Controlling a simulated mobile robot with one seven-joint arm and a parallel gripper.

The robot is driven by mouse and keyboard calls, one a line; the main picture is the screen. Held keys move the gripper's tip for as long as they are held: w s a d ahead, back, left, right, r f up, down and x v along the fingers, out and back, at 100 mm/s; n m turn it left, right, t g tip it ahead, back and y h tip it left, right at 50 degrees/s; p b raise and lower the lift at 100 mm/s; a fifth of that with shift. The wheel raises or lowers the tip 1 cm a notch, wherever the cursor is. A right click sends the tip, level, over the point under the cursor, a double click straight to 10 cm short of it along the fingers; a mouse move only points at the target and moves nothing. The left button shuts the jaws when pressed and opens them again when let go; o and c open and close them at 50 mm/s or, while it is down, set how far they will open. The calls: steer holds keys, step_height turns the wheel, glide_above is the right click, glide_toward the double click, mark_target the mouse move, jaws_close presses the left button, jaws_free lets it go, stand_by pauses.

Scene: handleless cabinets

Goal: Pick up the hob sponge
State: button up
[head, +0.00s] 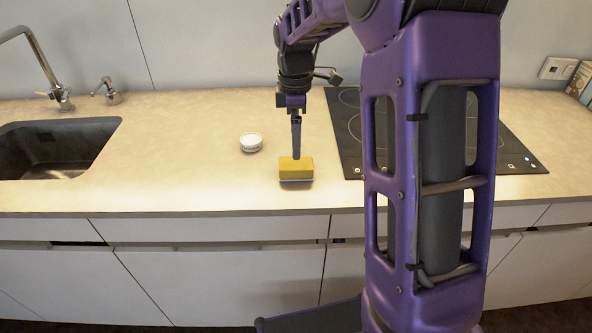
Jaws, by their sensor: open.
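The gripper is open and the sponge rests on the counter. I cannot tell whether the fingers touch it.
A small white round container (251,142) stands left of the sponge. The sink (55,148) with its tap (45,70) is at the far left. A wall socket (558,68) is at the back right.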

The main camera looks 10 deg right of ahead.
mark_target(296, 163)
steer(key=f+b, duration=0.1)
steer(key=f, duration=0.7)
steer(key=shift+s+f, duration=0.2)
steer(key=c, duration=1.3)
